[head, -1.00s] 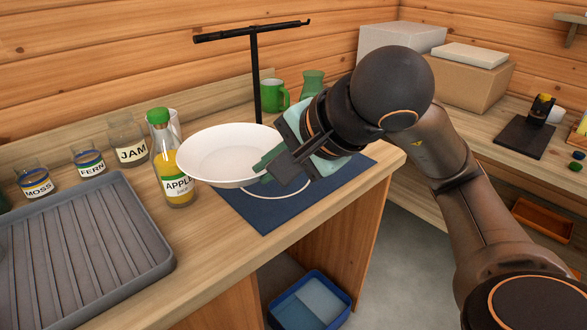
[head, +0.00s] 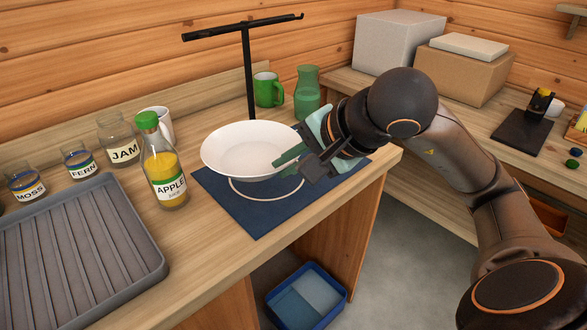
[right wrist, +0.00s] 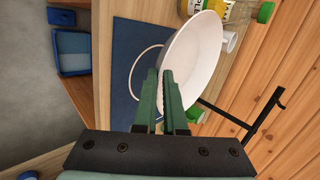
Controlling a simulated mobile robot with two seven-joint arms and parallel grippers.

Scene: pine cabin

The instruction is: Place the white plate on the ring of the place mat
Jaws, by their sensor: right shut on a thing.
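The white plate (head: 250,148) is in the head view, held above the blue place mat (head: 255,218). The mat's pale ring (head: 262,197) shows partly below the plate; the plate hides its far part. My right gripper (head: 283,161) is shut on the plate's right rim. In the right wrist view the green fingers (right wrist: 162,88) pinch the rim of the plate (right wrist: 190,60), and the ring (right wrist: 136,75) shows beside it on the mat (right wrist: 126,50). The plate seems clear of the mat. My left gripper is not in view.
An apple juice bottle (head: 163,165) stands left of the plate. A black stand (head: 248,75), a green mug (head: 268,90) and a green carafe (head: 307,95) are behind. A grey ribbed tray (head: 75,255) is at the left. A blue bin (head: 307,298) is on the floor.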

